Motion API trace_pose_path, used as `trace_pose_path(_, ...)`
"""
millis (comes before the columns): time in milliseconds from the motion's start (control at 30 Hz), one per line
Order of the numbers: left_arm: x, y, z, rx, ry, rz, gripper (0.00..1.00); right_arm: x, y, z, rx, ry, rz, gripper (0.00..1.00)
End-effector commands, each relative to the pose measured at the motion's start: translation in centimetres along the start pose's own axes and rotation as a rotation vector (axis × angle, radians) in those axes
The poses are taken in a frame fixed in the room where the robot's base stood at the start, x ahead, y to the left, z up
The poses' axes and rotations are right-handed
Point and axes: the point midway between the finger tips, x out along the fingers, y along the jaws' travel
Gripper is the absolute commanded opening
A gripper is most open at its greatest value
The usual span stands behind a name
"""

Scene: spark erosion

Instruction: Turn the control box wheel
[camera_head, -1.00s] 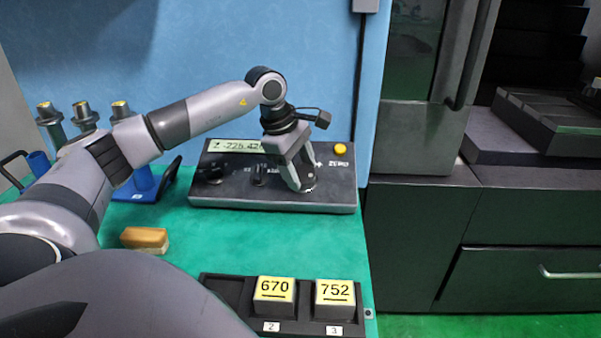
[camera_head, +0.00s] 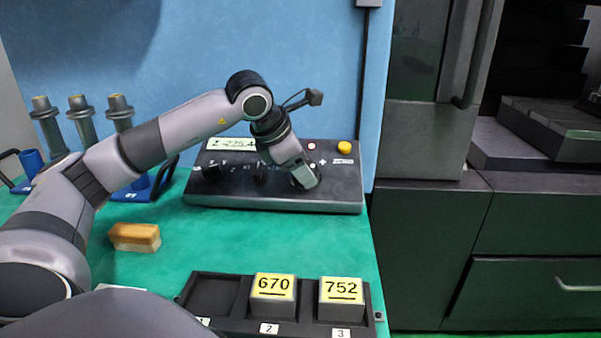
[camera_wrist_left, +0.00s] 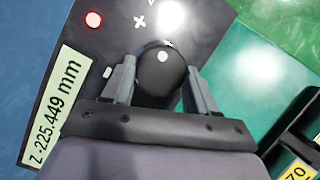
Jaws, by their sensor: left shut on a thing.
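The control box (camera_head: 225,192) is a dark sloped panel at the back of the green table, with a display (camera_head: 232,145) on its upper left. In the left wrist view the display (camera_wrist_left: 55,110) reads Z -225.449 mm. The wheel (camera_wrist_left: 160,72) is a round black knob with a pale dot, on the right of the box. My left gripper (camera_head: 304,180) is at the wheel, its two fingers (camera_wrist_left: 160,85) on either side and shut on it. In the head view the gripper mostly hides the wheel. My right gripper is not in view.
A yellow button (camera_head: 344,147) and a lit red lamp (camera_head: 311,146) are on the box. A black tray (camera_head: 212,297) with blocks marked 670 (camera_head: 273,293) and 752 (camera_head: 341,297) is at the front.

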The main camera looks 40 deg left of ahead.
Motion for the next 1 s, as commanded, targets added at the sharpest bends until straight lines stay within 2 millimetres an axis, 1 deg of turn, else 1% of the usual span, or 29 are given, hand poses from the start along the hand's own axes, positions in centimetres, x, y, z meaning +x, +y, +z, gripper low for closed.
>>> trace_pose_path(33,0.63,-0.5,-0.48,-0.019,0.013,-0.005,0.28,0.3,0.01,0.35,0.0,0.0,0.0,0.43)
trace_pose_path(300,0.52,-0.52,-0.41,-0.095,0.007,0.024,0.28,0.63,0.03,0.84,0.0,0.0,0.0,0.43)
trace_pose_path(800,0.45,-0.54,-0.36,-0.108,0.006,0.028,0.28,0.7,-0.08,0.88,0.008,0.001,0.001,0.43)
trace_pose_path(833,0.45,-0.54,-0.36,-0.108,0.006,0.028,0.68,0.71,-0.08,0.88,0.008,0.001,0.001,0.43)
trace_pose_path(867,0.44,-0.53,-0.36,-0.108,0.006,0.028,0.78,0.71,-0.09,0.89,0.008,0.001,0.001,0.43)
trace_pose_path(900,0.43,-0.5,-0.35,-0.108,0.006,0.029,0.84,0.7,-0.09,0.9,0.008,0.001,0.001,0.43)
trace_pose_path(1000,0.35,-0.4,-0.28,-0.108,0.003,0.032,0.84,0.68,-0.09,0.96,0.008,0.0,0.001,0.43)
